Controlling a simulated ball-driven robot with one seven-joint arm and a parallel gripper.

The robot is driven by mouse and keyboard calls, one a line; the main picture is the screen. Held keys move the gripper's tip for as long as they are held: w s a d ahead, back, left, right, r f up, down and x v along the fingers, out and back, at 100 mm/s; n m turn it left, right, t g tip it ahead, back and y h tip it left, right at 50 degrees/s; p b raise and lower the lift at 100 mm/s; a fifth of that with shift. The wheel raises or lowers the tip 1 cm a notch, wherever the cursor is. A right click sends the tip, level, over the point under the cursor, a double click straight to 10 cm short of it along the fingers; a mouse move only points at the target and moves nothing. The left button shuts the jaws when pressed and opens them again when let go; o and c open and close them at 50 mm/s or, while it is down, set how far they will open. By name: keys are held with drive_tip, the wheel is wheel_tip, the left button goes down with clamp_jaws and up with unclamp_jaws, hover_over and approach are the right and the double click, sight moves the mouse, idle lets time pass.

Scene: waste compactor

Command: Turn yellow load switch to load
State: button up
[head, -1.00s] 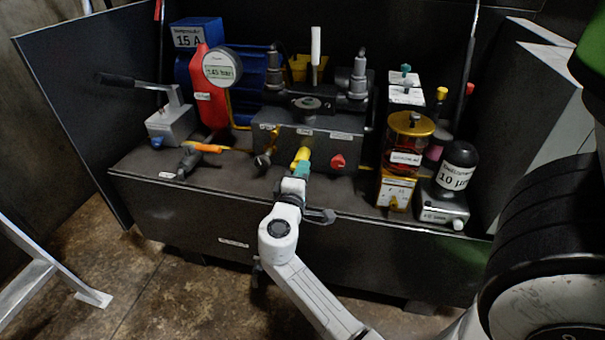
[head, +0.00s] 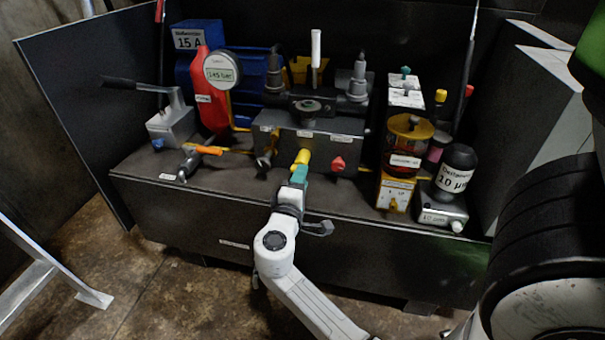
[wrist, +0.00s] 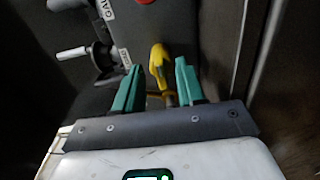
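The yellow load switch (head: 301,158) sits on the front face of the dark valve block (head: 318,148). In the wrist view the yellow switch (wrist: 158,66) stands ahead of and between the teal fingertips. My gripper (head: 297,177) points at the switch from the front and lies just short of it or at its near end. In the wrist view my gripper (wrist: 157,80) has its fingers apart, with a gap on both sides of the switch. I see no finger touching it. The label by the switch is too small to read.
A red knob (head: 338,164) is right of the switch and a dark lever (head: 263,163) left of it. An orange-handled valve (head: 204,150) lies farther left. An amber reservoir (head: 405,145) and black filter (head: 458,165) stand right.

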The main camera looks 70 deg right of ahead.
drive_tip(key=a+p, duration=0.2)
drive_tip(key=a, duration=0.6)
drive_tip(key=shift+s+a, duration=0.25)
drive_tip(key=shift+s, duration=0.1)
drive_tip(key=s+a+f+m+y, duration=0.3)
drive_tip(key=s+a+f+y, duration=0.3)
drive_tip(key=f+y, duration=0.4)
drive_tip(key=s+a+f+n+y, duration=0.1)
drive_tip(key=s+a+f+y, duration=0.1)
drive_tip(key=a+y, duration=0.35)
drive_tip(key=s+a+f+n+y, duration=0.1)
drive_tip(key=s+a+f+y, duration=0.15)
drive_tip(key=a, duration=0.65)
wheel_tip(320, 180, up, 37)
drive_tip(key=w+p, duration=0.1)
drive_tip(key=p, duration=3.6)
drive_tip(key=shift+d, duration=0.25)
